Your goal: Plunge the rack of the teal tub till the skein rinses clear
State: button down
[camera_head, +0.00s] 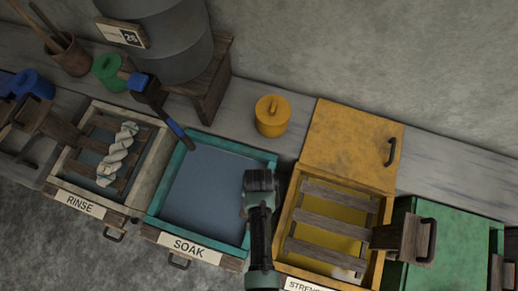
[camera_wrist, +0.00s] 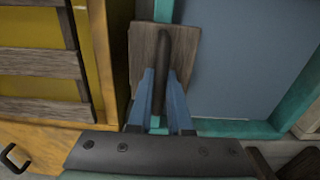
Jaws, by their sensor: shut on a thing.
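The teal tub (camera_head: 151,218), labelled SOAK, stands in the middle of the head view, full of flat grey-blue liquid (camera_head: 212,190). No rack slats or skein show through the liquid. In the wrist view my gripper (camera_wrist: 163,78) is shut on a dark upright handle (camera_wrist: 164,45) on a wooden block (camera_wrist: 140,50). The block sits at the teal rim (camera_wrist: 235,127), on the side towards the yellow tub. My arm hides this spot in the head view. A pale twisted skein (camera_head: 117,155) lies on slats in the white-framed RINSE tub (camera_head: 62,187) at left.
The yellow tub (camera_head: 284,240) with a slatted rack (camera_head: 328,225) stands close on the right, its lid (camera_head: 350,140) behind it. A green tub (camera_head: 440,245) is farther right. A grey barrel (camera_head: 165,45) with a blue-tipped spout (camera_head: 177,133) stands behind. A yellow canister (camera_head: 271,117) is on the ledge.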

jog(key=shift+s+f, duration=0.1)
jog(key=shift+s, duration=0.15)
notch_tip(320, 180, up, 15)
jog(key=p, duration=1.5)
jog(key=shift+w+r+p, duration=0.2)
jog(key=shift+p, duration=0.1)
grip_release()
notch_tip(320, 180, up, 7)
jog(key=p, duration=0.3)
